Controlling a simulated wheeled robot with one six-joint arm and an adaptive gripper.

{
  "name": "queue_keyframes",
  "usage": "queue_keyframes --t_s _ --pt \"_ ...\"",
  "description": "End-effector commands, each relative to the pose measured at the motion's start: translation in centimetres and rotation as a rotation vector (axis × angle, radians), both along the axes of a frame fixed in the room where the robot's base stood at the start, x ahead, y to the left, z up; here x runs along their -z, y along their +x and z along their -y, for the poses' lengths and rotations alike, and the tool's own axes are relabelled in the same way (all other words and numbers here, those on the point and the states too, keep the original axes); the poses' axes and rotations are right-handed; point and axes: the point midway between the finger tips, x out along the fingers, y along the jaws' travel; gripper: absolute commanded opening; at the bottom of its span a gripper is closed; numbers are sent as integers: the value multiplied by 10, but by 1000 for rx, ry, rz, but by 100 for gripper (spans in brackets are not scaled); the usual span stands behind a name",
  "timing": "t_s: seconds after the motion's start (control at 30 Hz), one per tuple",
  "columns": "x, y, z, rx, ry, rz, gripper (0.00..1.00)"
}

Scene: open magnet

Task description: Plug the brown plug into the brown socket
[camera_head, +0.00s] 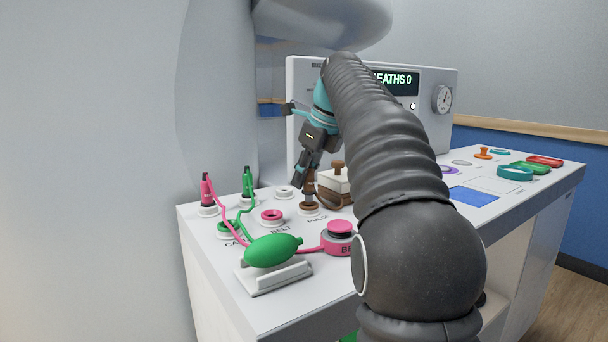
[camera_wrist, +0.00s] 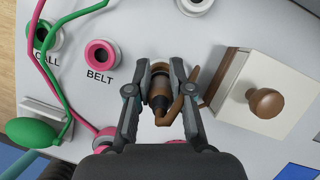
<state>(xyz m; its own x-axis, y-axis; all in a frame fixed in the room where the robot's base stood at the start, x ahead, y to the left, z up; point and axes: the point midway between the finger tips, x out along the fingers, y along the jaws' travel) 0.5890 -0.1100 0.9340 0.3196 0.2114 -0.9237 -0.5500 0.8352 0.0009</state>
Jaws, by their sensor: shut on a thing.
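My gripper (camera_head: 307,177) reaches down from the upper right over the tabletop and is shut on the brown plug (camera_head: 310,187). In the wrist view, the gripper (camera_wrist: 161,78) has one finger on each side of the plug (camera_wrist: 160,94), and a brown cable bends off to the right. The brown socket (camera_head: 308,209) is a ring on the white top, marked PULSE, directly below the plug. The plug looks upright, with its lower end at the socket's mouth. I cannot tell how deep it sits. The plug and fingers mostly hide the socket in the wrist view.
A pink socket (camera_head: 271,216) marked BELT is to the left; a white socket (camera_head: 284,192) stands behind. A white box with a brown knob (camera_wrist: 266,102) is close on the right.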

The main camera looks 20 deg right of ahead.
Motion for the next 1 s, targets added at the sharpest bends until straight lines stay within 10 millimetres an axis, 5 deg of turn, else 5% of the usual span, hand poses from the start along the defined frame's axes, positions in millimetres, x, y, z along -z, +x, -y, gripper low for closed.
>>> queue_keyframes --t_s 1.0 --pt "17 0 0 0 0 1 0"
